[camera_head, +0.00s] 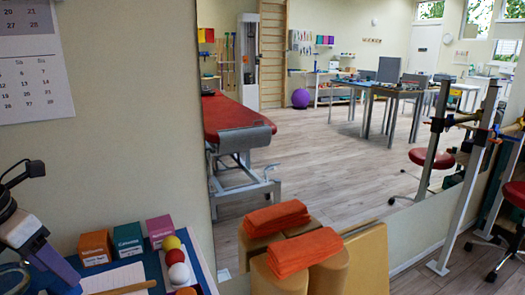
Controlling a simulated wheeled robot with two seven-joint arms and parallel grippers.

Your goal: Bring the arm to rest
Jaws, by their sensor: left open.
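My left gripper (20,190) is at the left edge of the head view, partly cut off by the frame. Its dark fingers are apart, with nothing seen between them. It is in front of the pale wall, below the calendar and left of the small boxes. My right gripper is out of view.
An orange folded towel (305,252) lies on tan rolls (328,277). A calendar (35,60) hangs above. A large mirror (330,170) reflects the room, including a red treatment table.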

